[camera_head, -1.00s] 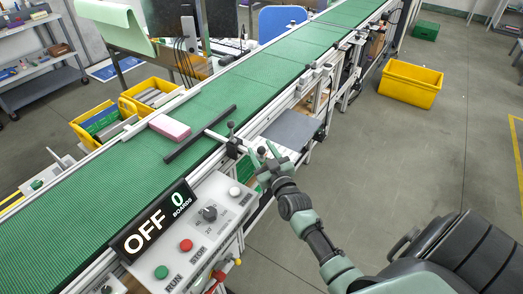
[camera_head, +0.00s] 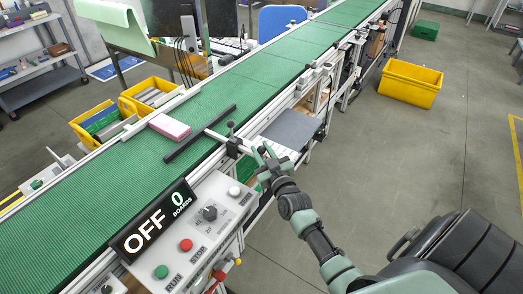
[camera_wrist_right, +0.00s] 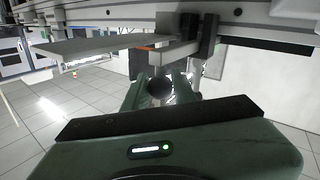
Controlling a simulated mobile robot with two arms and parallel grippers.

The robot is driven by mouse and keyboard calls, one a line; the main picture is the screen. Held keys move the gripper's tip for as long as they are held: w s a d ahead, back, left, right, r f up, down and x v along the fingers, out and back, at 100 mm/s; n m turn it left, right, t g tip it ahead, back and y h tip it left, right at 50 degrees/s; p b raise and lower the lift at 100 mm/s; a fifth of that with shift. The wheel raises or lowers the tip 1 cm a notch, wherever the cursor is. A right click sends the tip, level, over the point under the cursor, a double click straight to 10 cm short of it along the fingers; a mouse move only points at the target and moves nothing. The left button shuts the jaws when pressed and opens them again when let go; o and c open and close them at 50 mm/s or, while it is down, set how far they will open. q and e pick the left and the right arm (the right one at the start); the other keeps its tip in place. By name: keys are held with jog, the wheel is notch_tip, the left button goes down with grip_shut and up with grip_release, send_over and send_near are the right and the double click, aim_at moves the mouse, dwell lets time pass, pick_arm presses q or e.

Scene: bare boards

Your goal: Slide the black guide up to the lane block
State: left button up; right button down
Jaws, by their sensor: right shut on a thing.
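The black guide (camera_head: 182,149) is a straight dark bar lying lengthwise over the green belt, with a light rod (camera_head: 214,134) running from it to a clamp at the belt's near edge. The pink lane block (camera_head: 170,126) lies on the belt just beyond the guide; a narrow strip of green shows between them. My right gripper (camera_head: 262,153) is at the near, outer end of the guide's rod. In the right wrist view its fingers (camera_wrist_right: 160,90) are shut around a dark round knob (camera_wrist_right: 159,88). My left gripper is out of view.
The clamp post (camera_head: 231,128) with its dark knob stands at the belt edge. A control panel (camera_head: 205,220) with an OFF display (camera_head: 150,235) is at the near left. A grey plate (camera_head: 290,130) sits beside the conveyor. A yellow bin (camera_head: 410,83) stands on the floor.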

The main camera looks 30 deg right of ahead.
aim_at(251, 151)
dwell(0.8)
jog(key=w, duration=0.1)
jog(key=w+a, duration=0.1)
jog(key=w, duration=0.2)
jog(key=shift+a+b, duration=0.3)
jog(key=shift+b, duration=0.05)
jog(key=c, duration=1.1)
grip_release()
jog(key=shift+c, duration=0.2)
jog(key=s+a, duration=0.1)
jog(key=s, duration=0.6)
jog(key=shift+s+a+b, duration=0.3)
jog(key=shift+s+b, duration=0.05)
jog(key=shift+b, duration=0.1)
